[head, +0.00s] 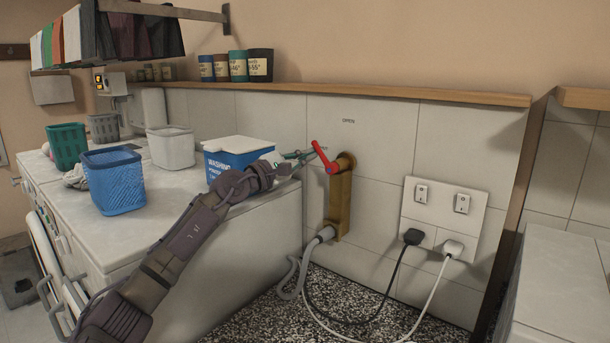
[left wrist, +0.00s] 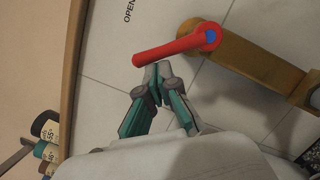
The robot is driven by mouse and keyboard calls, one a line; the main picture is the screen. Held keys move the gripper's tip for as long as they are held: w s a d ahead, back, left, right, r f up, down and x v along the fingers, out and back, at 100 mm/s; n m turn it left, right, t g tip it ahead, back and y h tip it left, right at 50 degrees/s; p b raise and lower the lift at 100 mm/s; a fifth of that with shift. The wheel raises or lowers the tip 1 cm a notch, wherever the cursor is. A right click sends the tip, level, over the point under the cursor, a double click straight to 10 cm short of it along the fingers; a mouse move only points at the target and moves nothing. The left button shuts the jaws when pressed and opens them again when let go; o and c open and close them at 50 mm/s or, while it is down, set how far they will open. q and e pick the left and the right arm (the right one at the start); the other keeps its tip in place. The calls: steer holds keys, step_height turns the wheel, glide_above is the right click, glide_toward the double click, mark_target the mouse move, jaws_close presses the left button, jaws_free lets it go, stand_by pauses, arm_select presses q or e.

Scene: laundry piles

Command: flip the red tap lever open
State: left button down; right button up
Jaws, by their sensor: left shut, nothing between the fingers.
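The red tap lever (head: 323,157) sits on a brass tap body (head: 340,200) on the tiled wall. In the head view the lever tilts up and to the left from its pivot. The lever also shows in the left wrist view (left wrist: 175,50), with a blue cap at its pivot end. My left gripper (head: 308,154) is shut and empty, its teal fingertips right beside the lever's free end. In the left wrist view the fingertips (left wrist: 157,70) look to be at or touching the lever's edge; contact is not certain. My right gripper is not in view.
A blue and white washing powder box (head: 232,160) stands on the machine top behind my left arm. Blue (head: 114,182), green and white baskets stand further left. A socket panel (head: 440,215) with plugs and cables is right of the tap. A grey hose (head: 300,262) hangs below.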

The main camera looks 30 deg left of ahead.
arm_select(q)
steer(key=r+m, duration=0.1)
steer(key=m, duration=0.1)
steer(key=d+m+g+b, duration=0.1)
steer(key=m, duration=0.1)
steer(key=shift+s+r, duration=0.1)
steer(key=shift+r, duration=0.3)
steer(key=shift+s+d+r+m+g, duration=0.1)
steer(key=shift+d+r+m+g, duration=0.2)
steer(key=shift+m, duration=0.45)
steer(key=shift+w+d+r+m+g, duration=0.1)
steer(key=shift+d+m, duration=0.25)
steer(key=shift+m, duration=0.35)
steer(key=shift+s+d+r+m+g, duration=0.1)
steer(key=shift+d+r+m+g, duration=0.2)
steer(key=shift+m, duration=0.45)
steer(key=shift+d+f, duration=0.1)
step_height(320, 180, up, 10)
